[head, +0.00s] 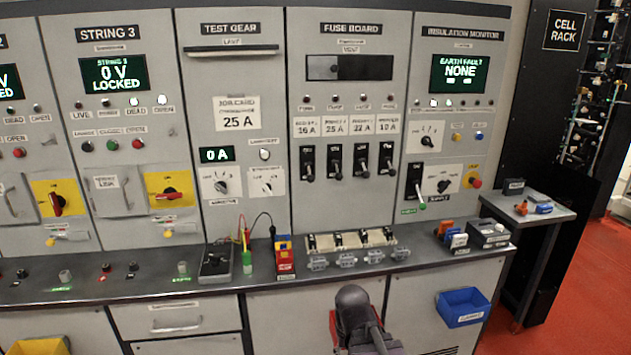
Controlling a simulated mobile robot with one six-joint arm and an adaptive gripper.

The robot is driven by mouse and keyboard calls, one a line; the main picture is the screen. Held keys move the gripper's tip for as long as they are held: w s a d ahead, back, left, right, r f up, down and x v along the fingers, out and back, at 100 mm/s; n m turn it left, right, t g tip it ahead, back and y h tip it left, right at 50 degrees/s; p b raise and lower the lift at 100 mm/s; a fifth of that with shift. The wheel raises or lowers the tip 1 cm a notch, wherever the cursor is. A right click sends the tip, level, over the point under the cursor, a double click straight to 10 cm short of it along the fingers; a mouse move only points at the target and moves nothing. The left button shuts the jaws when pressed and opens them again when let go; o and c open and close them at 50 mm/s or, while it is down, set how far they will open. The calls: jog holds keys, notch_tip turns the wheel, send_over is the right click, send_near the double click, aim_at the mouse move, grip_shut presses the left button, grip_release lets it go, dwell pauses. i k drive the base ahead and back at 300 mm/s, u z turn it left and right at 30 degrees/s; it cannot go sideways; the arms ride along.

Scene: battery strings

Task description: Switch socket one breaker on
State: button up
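The fuse board (350,28) is the upright panel right of centre. Its row of black breakers has one breaker at the left end (307,163), under a label reading 16 A; the small name above it is too blurred to read, so I cannot confirm it is socket one. Its lever appears to point down, as do the neighbouring levers. A dark grey rounded part at the bottom centre appears to be my gripper (353,305), low in front of the bench and well below the breakers, apart from them. Its fingers cannot be made out.
The bench top (190,285) runs below the panels. It carries grey connectors (347,259), a red and yellow tester (285,258) and a black meter (216,264). A blue bin (463,307) hangs at the front right. The space directly before the breakers looks clear.

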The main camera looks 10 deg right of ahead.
aim_at(310, 179)
jog(key=i, duration=0.85)
jog(key=u, duration=0.05)
